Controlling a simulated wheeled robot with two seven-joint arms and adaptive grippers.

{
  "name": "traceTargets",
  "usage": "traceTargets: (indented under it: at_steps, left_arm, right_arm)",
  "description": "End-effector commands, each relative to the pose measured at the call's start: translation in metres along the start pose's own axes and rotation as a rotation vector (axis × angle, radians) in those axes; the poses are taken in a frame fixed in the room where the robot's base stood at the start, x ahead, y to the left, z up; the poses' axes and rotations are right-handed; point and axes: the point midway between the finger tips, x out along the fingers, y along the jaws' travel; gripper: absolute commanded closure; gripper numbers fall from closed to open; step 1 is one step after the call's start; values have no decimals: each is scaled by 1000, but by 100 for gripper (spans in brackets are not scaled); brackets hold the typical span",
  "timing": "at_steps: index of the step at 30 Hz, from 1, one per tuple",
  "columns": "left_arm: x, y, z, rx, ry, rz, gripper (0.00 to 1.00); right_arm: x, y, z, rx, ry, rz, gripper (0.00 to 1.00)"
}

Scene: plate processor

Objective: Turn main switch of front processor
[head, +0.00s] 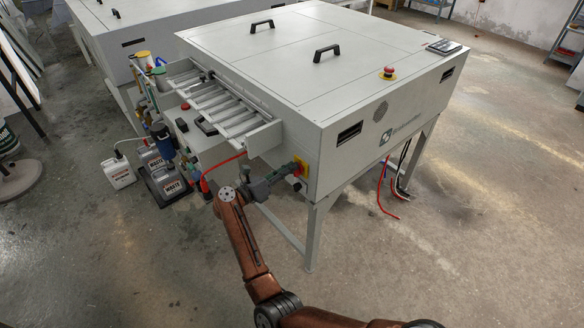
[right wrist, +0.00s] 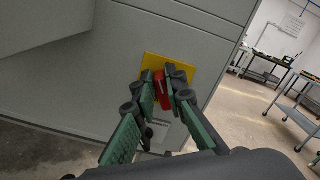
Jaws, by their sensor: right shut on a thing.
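The front processor (head: 300,65) is a large light-grey cabinet on legs in the head view. Its main switch is a red handle on a yellow plate (head: 302,164), low on the near side by the corner. In the right wrist view the yellow plate (right wrist: 184,65) and red switch handle (right wrist: 161,84) show up close. My right gripper (head: 292,170) is at the switch, its fingers on both sides of the red handle and shut on it; it also shows in the right wrist view (right wrist: 163,88). The handle looks roughly upright in that view, slightly tilted. My left gripper is not in view.
A roller tray (head: 222,105) juts from the processor's left side. Waste canisters (head: 168,180) and a white jug (head: 118,172) stand on the floor to the left. A red emergency button (head: 388,72) is on top. Red and black cables (head: 388,195) hang below; the floor in front is clear.

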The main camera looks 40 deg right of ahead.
Motion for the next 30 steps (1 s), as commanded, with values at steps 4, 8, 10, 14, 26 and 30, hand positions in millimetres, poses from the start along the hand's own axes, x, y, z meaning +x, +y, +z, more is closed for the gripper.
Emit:
traceTargets:
  at_steps: [4,8,10,14,26,30]
  left_arm:
    - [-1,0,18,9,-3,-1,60]
    - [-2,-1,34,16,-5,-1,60]
    - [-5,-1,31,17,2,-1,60]
    - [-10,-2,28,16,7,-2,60]
    - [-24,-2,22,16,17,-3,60]
    - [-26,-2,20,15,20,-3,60]
  right_arm:
    - [0,1,3,-140,0,1,100]
    - [0,3,2,-264,0,1,100]
    - [0,5,2,-329,0,2,100]
    - [0,7,1,-453,-1,1,100]
    - [0,12,-4,-799,-1,1,100]
    - [0,14,-5,-887,-1,1,100]
